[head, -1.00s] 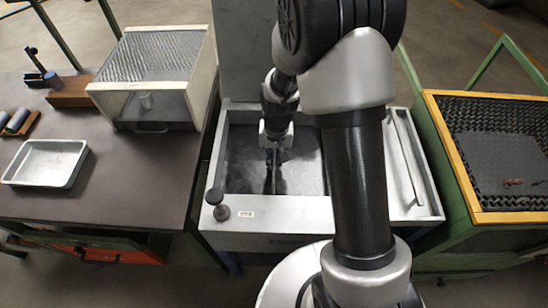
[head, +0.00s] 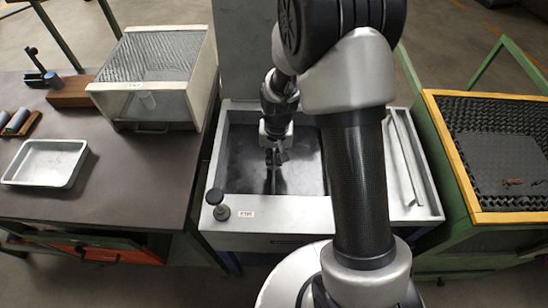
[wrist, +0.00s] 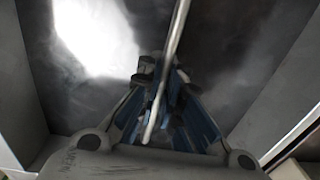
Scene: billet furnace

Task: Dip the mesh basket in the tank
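The tank (head: 300,209) is a grey metal trough with a dark, cloudy surface inside, in the middle of the head view. My gripper (head: 273,158) points down inside the tank's opening. In the wrist view my gripper (wrist: 163,75) has its fingers close together around a thin pale metal rod (wrist: 176,32), which looks like the basket's handle. A thin upright part shows below the fingers in the head view. The mesh body of the basket cannot be made out in either view. The tank's dark surface (wrist: 225,75) with a bright reflection fills the wrist view's background.
A dark bench at left holds a mesh-topped box (head: 150,75) and a shallow metal tray (head: 45,163). A black knob (head: 221,212) stands on the tank's front left rim. A yellow-edged green stand (head: 455,150) with a black mat is at right.

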